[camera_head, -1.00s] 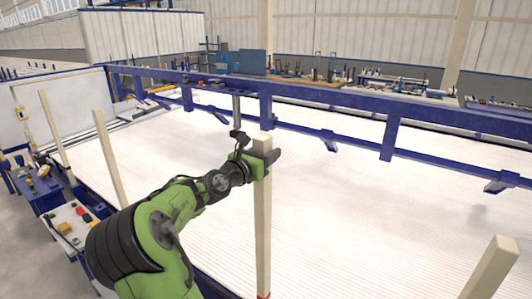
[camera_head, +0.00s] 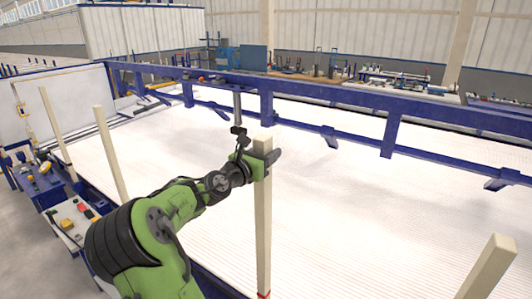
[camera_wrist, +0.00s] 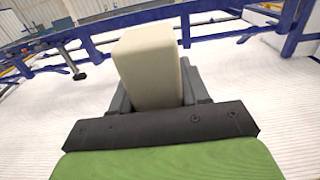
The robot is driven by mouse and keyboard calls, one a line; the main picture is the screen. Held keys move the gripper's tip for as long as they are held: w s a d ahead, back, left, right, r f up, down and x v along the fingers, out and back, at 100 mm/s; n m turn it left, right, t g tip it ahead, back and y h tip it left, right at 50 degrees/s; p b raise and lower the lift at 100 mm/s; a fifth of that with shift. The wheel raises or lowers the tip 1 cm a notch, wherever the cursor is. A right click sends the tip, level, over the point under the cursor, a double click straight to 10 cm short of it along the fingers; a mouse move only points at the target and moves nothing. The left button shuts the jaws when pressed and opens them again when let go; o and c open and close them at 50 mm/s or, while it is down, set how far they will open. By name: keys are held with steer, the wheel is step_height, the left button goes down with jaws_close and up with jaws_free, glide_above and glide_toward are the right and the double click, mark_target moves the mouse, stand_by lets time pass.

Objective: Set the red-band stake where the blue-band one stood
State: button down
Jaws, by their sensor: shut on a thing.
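The red-band stake (camera_head: 263,220) is a long pale square post, upright in the head view, with a bit of red band (camera_head: 263,294) at the bottom edge of the picture. My gripper (camera_head: 263,163) is shut on it near its top. In the wrist view the stake's top end (camera_wrist: 150,65) stands between the dark fingers of my gripper (camera_wrist: 155,95). The stake's lower end is out of view, so I cannot tell whether it touches anything. No blue band shows in either view.
Other pale stakes stand at the left (camera_head: 111,155), far left (camera_head: 57,135) and lower right (camera_head: 490,268). A wide white ribbed bed of pipes (camera_head: 390,210) lies behind my gripper. A blue frame rail (camera_head: 330,92) crosses beyond it. A control box (camera_head: 75,222) stands at left.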

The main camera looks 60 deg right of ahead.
steer(key=shift+f+b, duration=0.55)
steer(key=shift+f, duration=0.5)
steer(key=shift+f+b, duration=0.65)
steer(key=shift+f, duration=0.6)
step_height(320, 180, down, 2)
steer(key=shift+f+b, duration=0.1)
steer(key=shift+b, duration=0.45)
